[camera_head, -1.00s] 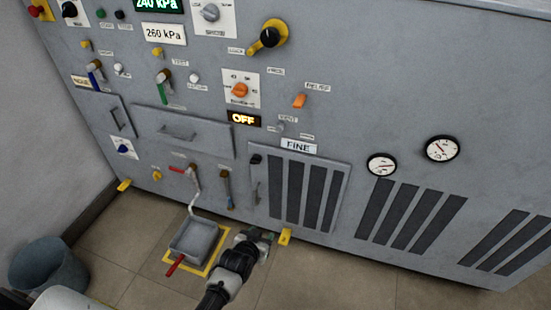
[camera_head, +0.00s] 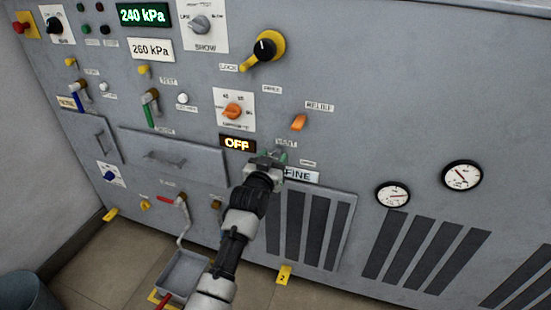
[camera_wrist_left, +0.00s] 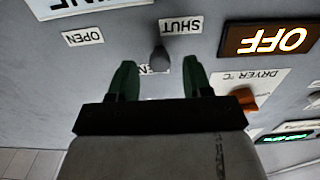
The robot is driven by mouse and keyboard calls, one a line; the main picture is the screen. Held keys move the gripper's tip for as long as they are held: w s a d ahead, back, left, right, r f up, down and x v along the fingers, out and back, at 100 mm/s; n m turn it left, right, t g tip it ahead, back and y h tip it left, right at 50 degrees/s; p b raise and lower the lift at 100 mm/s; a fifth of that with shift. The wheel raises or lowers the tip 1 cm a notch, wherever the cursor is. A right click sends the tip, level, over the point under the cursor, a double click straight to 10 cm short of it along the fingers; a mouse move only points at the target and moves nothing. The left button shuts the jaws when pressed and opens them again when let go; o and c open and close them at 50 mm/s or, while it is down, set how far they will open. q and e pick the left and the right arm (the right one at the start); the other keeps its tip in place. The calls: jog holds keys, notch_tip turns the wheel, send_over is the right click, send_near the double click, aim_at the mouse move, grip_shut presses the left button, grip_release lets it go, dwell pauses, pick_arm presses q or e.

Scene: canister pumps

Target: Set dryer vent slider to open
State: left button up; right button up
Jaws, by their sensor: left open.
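The dryer vent slider knob (camera_wrist_left: 160,57) is a small dark grey peg in the left wrist view. It stands close to the SHUT label (camera_wrist_left: 181,25) and well away from the OPEN label (camera_wrist_left: 83,37); this view is upside down. My left gripper (camera_wrist_left: 160,76) is open, its two green fingers on either side of the knob's line, with the tips just short of it or level with it; I cannot tell contact. In the head view my left gripper (camera_head: 270,158) is at the panel just below the VENT label (camera_head: 286,143) and largely hides the slider. My right gripper is not in view.
The lit OFF display (camera_head: 237,143) and the orange dryer dial (camera_head: 232,111) are left of the gripper. The FINE plate (camera_head: 301,175) and a slotted grille (camera_head: 308,229) are below.

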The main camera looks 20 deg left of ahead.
pick_arm(q)
jog(key=shift+w, duration=0.95)
grip_shut()
